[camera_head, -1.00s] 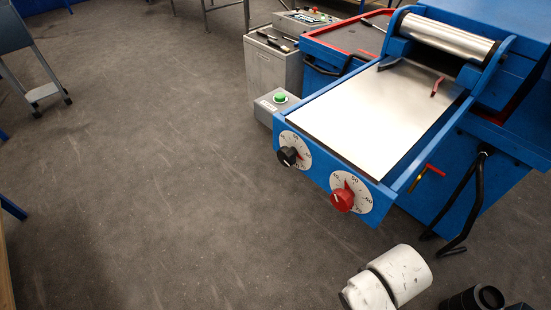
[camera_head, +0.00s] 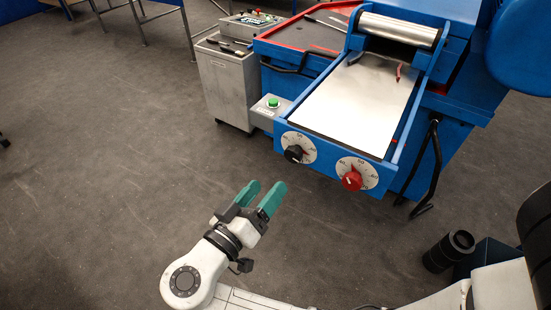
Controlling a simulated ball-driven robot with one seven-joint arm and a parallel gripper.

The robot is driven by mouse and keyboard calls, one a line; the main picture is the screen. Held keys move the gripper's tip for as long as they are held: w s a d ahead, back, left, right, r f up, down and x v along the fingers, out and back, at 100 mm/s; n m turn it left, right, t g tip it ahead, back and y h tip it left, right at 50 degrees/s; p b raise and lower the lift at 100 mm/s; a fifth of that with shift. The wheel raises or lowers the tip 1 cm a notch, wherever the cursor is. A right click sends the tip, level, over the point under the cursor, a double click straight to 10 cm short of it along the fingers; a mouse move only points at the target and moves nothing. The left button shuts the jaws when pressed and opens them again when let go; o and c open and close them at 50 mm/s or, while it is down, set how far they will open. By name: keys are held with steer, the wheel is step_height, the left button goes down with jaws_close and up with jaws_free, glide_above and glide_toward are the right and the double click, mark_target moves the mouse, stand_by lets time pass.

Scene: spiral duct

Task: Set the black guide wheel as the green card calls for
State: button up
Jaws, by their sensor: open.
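The black guide wheel (camera_head: 293,154) is a black knob on a round white dial, at the left of the blue machine's front panel. A pale pointer mark shows on it, but its reading is too small to tell. My gripper (camera_head: 265,187) has teal fingers, spread apart and empty. It is in front of the panel, below and left of the wheel in the picture, apart from it. No green card can be made out.
A red knob (camera_head: 352,180) on a second dial sits right of the black wheel. A grey box with a green button (camera_head: 273,102) stands left of the panel. A grey cabinet (camera_head: 227,82) stands behind. A bent black handle (camera_head: 428,170) hangs at right. Floor at left is clear.

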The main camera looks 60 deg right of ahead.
mark_target(291, 157)
steer(key=d+p, duration=0.2)
steer(key=d, duration=0.7)
steer(key=shift+w+d+p, duration=0.1)
steer(key=shift+d+p, duration=0.05)
steer(key=shift+p, duration=0.2)
steer(key=shift+d, duration=0.65)
steer(key=shift+c, duration=0.2)
steer(key=c, duration=1)
steer(key=shift+n+p, duration=1.1)
steer(key=shift+n, duration=1.7)
